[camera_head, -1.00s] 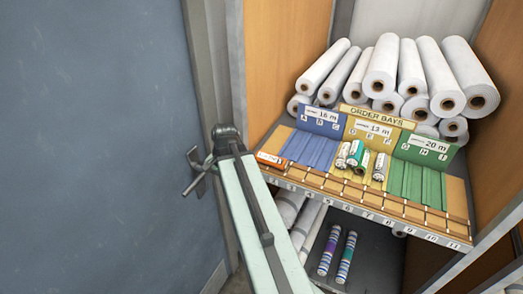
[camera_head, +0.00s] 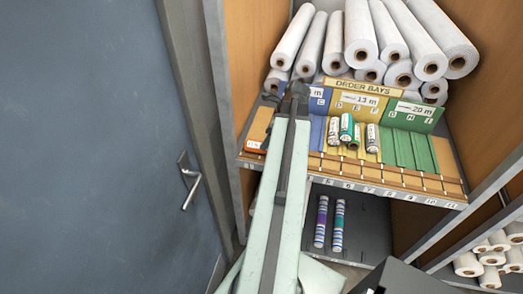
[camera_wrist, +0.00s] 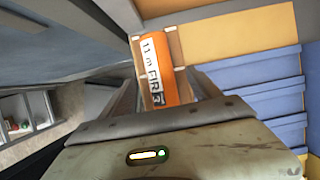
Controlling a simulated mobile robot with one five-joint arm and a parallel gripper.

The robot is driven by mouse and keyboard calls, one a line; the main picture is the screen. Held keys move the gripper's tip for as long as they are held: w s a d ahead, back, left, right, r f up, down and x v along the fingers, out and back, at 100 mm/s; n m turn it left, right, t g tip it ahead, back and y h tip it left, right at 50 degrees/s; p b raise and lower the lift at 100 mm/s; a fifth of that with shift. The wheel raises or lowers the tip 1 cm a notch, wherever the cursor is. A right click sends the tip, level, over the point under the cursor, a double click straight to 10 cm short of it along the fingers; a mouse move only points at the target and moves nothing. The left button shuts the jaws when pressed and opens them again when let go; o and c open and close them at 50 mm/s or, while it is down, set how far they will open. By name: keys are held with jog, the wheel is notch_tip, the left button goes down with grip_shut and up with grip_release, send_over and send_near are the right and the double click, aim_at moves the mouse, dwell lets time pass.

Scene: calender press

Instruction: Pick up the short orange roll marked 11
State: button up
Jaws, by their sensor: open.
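The short orange roll (camera_head: 254,147) lies at the left end of the shelf's front strip. It shows larger in the wrist view (camera_wrist: 182,87), with a white label reading "11 m" and some darker print. My gripper (camera_head: 294,92) is open and empty. In the head view it is in front of the blue bay, to the right of the roll. In the wrist view the roll appears beyond the gripper body, between what look like the two fingers. I cannot tell the remaining distance, and no contact shows.
Order bays hold several small rolls (camera_head: 346,130) in the yellow section; the green section (camera_head: 409,150) is empty. Large white rolls (camera_head: 360,38) are stacked behind. A wooden side wall (camera_head: 252,60) stands close left of the orange roll. Two striped rolls (camera_head: 338,225) stand below.

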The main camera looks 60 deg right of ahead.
jog(key=b+x, duration=0.4)
jog(key=x, duration=0.1)
jog(key=shift+s+f+b, duration=0.15)
jog(key=shift+s+b, duration=0.2)
jog(key=shift+w+f, duration=0.15)
jog(key=c, duration=1.5)
